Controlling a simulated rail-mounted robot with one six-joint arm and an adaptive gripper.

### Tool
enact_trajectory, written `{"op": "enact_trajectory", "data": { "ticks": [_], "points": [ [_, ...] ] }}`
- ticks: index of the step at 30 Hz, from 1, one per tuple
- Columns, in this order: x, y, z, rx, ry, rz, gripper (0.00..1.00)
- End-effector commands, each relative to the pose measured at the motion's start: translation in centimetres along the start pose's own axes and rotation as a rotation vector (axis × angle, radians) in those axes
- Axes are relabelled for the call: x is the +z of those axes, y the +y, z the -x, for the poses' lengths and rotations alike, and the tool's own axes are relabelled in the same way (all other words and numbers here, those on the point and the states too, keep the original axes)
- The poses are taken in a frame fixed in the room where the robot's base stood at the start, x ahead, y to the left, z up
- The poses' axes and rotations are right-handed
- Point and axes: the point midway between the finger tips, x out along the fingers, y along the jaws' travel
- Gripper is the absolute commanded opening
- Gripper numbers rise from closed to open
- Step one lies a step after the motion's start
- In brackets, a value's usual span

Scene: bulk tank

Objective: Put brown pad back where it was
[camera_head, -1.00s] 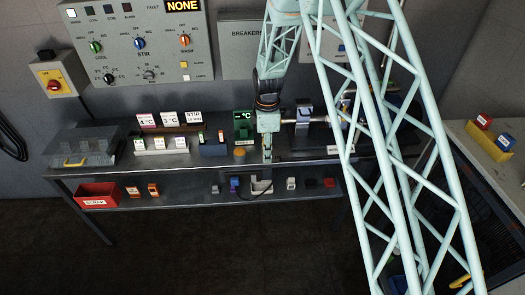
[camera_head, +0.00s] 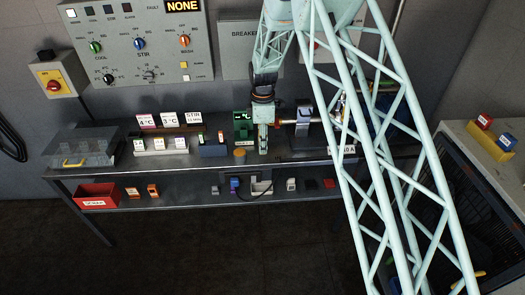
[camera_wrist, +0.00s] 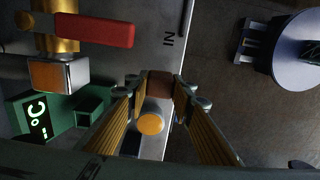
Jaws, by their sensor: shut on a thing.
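My gripper (camera_head: 264,151) is over the front part of the bench, just right of the green temperature display (camera_head: 242,124). In the wrist view, my gripper's fingertips (camera_wrist: 164,88) are shut on a small brown pad (camera_wrist: 159,83). The pad's near side is partly hidden by the fingers. I cannot make out the pad in the head view. An orange round piece (camera_wrist: 150,124) shows between the fingers, below the pad in the picture; I cannot tell how far apart they are. The display also shows in the wrist view (camera_wrist: 36,117).
A valve with a red handle (camera_wrist: 95,30) stands near the display, with an "IN" mark on the bench. Label holders (camera_head: 162,144) and a clear-lidded box (camera_head: 82,150) stand left on the bench. The lower shelf holds a red bin (camera_head: 97,195) and several small parts.

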Motion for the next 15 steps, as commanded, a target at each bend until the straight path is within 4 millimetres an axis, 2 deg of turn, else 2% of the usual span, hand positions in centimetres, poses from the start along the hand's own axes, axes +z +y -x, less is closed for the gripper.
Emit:
{"op": "enact_trajectory", "data": {
  "ticks": [9,15],
  "points": [
    [0.0,0.2,-3.0,-0.002,0.000,0.000,0.11],
    [0.0,0.2,-3.6,0.000,0.000,0.000,0.11]
  ]
}}
